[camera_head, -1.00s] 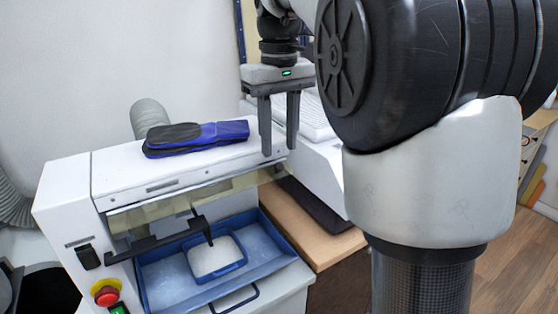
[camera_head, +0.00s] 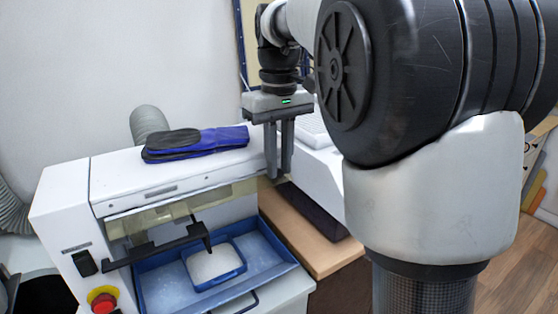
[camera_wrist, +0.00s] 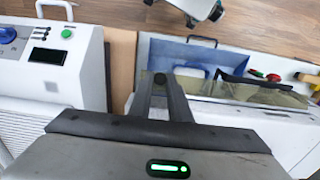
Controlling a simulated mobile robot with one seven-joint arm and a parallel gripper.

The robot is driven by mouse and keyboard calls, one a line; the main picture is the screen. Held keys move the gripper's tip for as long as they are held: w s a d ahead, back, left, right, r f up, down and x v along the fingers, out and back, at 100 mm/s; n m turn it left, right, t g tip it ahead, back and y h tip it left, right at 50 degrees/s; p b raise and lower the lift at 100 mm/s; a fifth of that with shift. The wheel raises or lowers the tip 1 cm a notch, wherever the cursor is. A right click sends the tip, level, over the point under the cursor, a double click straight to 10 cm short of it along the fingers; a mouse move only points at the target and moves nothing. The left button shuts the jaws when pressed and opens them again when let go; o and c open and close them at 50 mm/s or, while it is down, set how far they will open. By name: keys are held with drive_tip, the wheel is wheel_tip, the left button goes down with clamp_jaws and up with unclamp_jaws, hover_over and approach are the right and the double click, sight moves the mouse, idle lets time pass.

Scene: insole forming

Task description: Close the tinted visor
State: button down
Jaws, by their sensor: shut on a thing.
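The tinted visor (camera_head: 160,215) is a yellowish see-through panel along the front top of the white machine, standing out above the blue tray. A black handle (camera_head: 150,252) runs along its lower front edge, and the visor also shows in the wrist view (camera_wrist: 265,95). My gripper (camera_head: 279,176) points down at the machine's right end, beside the visor's end. In the wrist view its fingers (camera_wrist: 161,80) are close together on a small dark round knob (camera_wrist: 160,78). The fingers hide most of the knob, and its link to the visor cannot be made out.
A blue tray (camera_head: 165,285) with a white-filled inner tray sits below the visor. A red button (camera_head: 102,302) is at front left. A second white machine (camera_head: 322,170) stands to the right.

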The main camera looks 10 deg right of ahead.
sight(278, 180)
drive_tip(key=shift+f, duration=0.1)
drive_tip(key=t+b, duration=0.1)
drive_tip(key=b, duration=0.2)
drive_tip(key=f+t+b, duration=0.1)
drive_tip(key=b, duration=0.1)
drive_tip(key=f+t+y+b, duration=0.1)
drive_tip(key=b, duration=0.2)
drive_tip(key=shift+s+d+t+b, duration=0.15)
drive_tip(key=shift+s+t+b, duration=0.15)
drive_tip(key=shift+s, duration=0.1)
drive_tip(key=t+b, duration=0.1)
drive_tip(key=b, duration=0.2)
drive_tip(key=f+t+y+b, duration=0.1)
drive_tip(key=b, duration=0.2)
drive_tip(key=t+b, duration=0.2)
drive_tip(key=b, duration=0.2)
drive_tip(key=shift+s+f+y, duration=0.2)
drive_tip(key=shift+f+y, duration=0.05)
drive_tip(key=shift+y, duration=0.05)
drive_tip(key=t+b, duration=0.2)
drive_tip(key=b, duration=0.1)
drive_tip(key=shift+f+y, duration=0.1)
drive_tip(key=shift+y, duration=0.2)
drive_tip(key=shift+w+f+t+y+b, duration=0.1)
drive_tip(key=shift+t+y+b, duration=0.3)
drive_tip(key=shift+t, duration=0.9)
